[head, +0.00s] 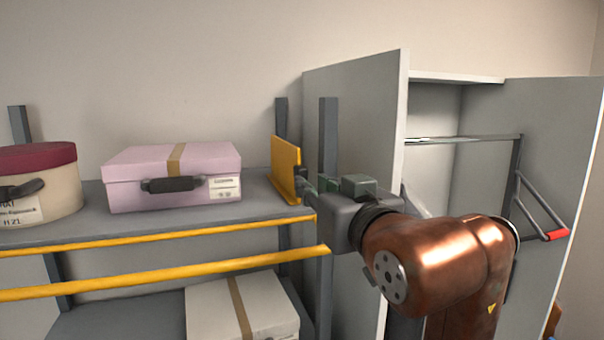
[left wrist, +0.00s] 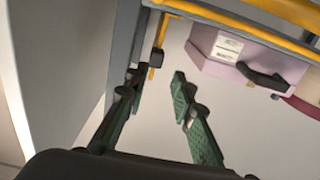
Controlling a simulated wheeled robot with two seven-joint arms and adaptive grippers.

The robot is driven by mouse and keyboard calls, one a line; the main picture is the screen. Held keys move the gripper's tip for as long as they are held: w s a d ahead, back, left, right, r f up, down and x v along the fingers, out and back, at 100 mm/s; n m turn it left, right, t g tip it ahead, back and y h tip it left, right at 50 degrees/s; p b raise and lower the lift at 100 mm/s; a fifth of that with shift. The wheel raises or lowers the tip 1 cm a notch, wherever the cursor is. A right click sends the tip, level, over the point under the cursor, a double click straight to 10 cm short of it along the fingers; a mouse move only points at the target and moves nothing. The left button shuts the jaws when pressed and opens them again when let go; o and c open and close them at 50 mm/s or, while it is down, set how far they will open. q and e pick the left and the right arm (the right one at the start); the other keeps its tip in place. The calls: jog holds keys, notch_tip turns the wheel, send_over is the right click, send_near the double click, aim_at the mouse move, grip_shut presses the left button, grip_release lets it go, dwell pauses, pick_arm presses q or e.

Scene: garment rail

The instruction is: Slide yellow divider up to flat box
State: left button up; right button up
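The yellow divider (head: 286,168) stands upright near the right end of the upper shelf (head: 255,204). A dark knob (left wrist: 155,58) is on its side. The flat lilac box (head: 172,177), with a tan strap, dark handle and white label, sits on the same shelf to the left, with bare shelf between them. My left gripper (head: 306,183) is just right of the divider, close to the knob. In the left wrist view its green fingers (left wrist: 157,84) are apart, with the knob near their tips; I cannot tell whether they touch it. My right gripper is not in view.
A round cream box with a dark red lid (head: 38,185) stands at the shelf's left. Yellow rails (head: 170,278) run along the front. A pale box (head: 240,308) sits below. A grey upright (head: 327,140) and an open cabinet (head: 355,130) stand to the right.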

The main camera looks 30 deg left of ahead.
pick_arm(q)
jog(key=v, duration=1.2)
